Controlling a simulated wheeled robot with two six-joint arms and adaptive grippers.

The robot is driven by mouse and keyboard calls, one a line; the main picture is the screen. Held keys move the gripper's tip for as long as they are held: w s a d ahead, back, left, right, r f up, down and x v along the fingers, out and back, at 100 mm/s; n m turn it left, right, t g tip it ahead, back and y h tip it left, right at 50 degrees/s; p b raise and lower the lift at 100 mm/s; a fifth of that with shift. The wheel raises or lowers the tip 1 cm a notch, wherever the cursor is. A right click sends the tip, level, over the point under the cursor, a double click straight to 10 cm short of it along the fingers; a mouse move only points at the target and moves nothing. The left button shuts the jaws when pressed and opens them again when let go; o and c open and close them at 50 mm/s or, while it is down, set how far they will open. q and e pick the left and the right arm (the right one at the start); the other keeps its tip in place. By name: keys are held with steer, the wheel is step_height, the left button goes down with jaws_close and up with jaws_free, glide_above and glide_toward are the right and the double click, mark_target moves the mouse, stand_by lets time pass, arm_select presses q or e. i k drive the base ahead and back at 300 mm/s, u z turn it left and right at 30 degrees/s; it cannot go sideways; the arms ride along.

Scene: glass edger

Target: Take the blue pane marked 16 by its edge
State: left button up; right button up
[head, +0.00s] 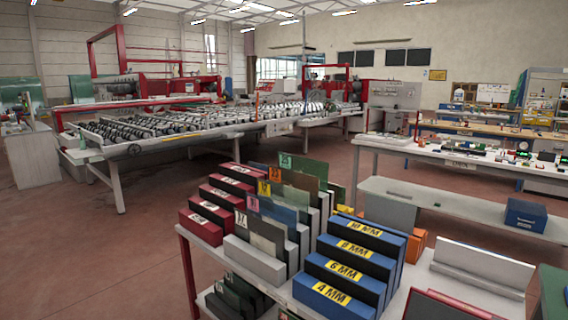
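A blue pane (280,214) stands upright on edge in the slotted rack of grey blocks on the near table. A small blue tag (252,204) sits at its upper left corner; its number is too small to read surely. A grey pane (264,238) with a white tag stands just in front. Brown and green panes (309,171) stand behind it. The blue pane's lower part is hidden by the grey pane and the blocks. Neither of my grippers is in the head view.
Red-faced blocks (207,225) are left of the panes; blue blocks with yellow thickness labels (341,287) are right. The red-edged table (187,262) also bears a white block (483,265). A long roller machine (150,125) and workbenches (450,155) lie beyond, with open floor (90,240) at left.

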mark_target(282, 217)
steer(key=u, duration=0.3)
steer(key=i, duration=0.35)
steer(key=u, duration=0.8)
steer(key=i, duration=0.9)
steer(key=u, duration=0.05)
